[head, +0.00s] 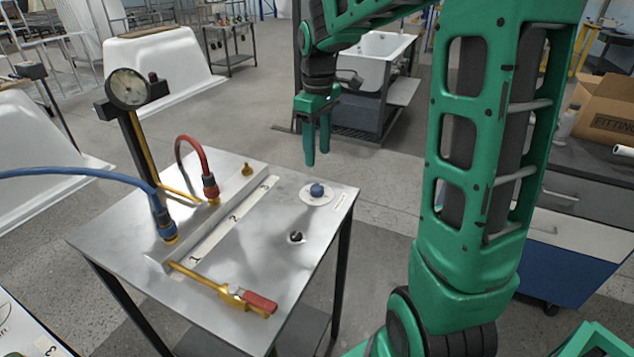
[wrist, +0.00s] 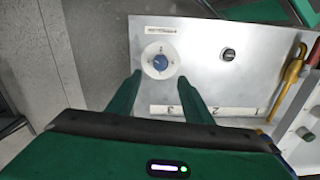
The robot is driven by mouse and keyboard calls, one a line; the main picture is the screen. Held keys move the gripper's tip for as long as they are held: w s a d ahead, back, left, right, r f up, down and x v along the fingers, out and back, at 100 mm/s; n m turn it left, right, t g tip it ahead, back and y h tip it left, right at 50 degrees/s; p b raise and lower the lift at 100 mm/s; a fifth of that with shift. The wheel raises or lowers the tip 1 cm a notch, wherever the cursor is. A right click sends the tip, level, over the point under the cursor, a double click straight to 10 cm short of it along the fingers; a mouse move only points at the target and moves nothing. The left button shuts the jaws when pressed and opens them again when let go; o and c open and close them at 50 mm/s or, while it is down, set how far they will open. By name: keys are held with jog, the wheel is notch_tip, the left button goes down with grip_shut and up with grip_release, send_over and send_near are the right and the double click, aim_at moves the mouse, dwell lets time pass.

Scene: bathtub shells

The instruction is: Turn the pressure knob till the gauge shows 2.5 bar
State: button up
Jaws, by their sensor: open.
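The blue pressure knob (head: 317,190) sits on a round white dial plate near the right corner of the metal table. It also shows in the wrist view (wrist: 160,62), just ahead of the fingertips. My gripper (head: 317,160) is open and points down above the table's back right edge, apart from the knob. In the wrist view its two green fingers (wrist: 162,78) reach toward the knob's two sides. The pressure gauge (head: 129,87) stands on a post at the back left; its face is too small to read.
The metal table (head: 250,265) carries a red hose (head: 197,155), a blue hose (head: 100,176), a small black knob (head: 296,237) and a yellow valve with a red handle (head: 260,302). A numbered strip (head: 233,218) crosses it. The table top around the blue knob is clear.

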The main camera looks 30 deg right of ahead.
aim_at(317, 186)
notch_tip(317, 186, down, 10)
jog(key=shift+f, duration=0.25)
dwell(0.4)
